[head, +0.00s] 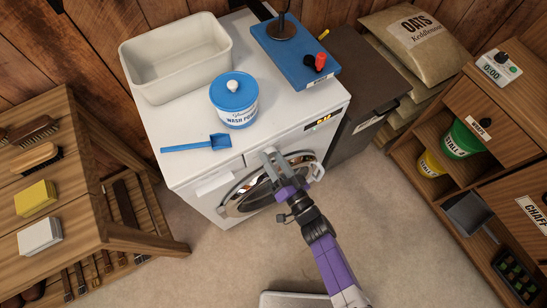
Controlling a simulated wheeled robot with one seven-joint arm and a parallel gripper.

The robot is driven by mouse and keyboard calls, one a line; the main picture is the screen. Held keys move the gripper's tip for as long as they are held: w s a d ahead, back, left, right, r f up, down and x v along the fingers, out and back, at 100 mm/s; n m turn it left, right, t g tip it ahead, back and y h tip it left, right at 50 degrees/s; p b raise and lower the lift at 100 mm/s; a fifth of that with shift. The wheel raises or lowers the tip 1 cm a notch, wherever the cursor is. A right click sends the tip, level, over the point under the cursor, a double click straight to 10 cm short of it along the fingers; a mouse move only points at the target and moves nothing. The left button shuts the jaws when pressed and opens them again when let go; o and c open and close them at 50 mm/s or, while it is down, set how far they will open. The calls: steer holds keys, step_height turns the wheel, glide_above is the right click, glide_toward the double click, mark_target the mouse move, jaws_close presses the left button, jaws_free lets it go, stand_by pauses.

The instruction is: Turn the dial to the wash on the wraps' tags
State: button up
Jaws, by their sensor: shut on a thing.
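The white washing machine (289,133) stands against the wooden wall, with its round chrome-rimmed door (237,201) on the front. A small lit display (323,121) shows yellow digits too small to read, at the right of its control panel. My gripper (269,157) reaches the middle of the control panel, just above the door. It is shut on the dial, which its fingers hide. The dial's pointer and any wash markings cannot be made out. No wraps or tags can be made out.
On the machine lie a white basin (178,77), a blue wash-powder tub (235,113), a blue scoop (198,144) and a blue board (291,56). A brush bench (85,205) stands left, oat sacks (402,28) and shelves (458,86) right. The floor in front is mostly clear.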

steer(key=shift+f+m, duration=0.1)
steer(key=shift+m, duration=0.4)
steer(key=o, duration=1.4)
steer(key=shift+c, duration=0.2)
steer(key=v, duration=0.7)
steer(key=shift+s+d, duration=0.25)
steer(key=shift+s, duration=0.1)
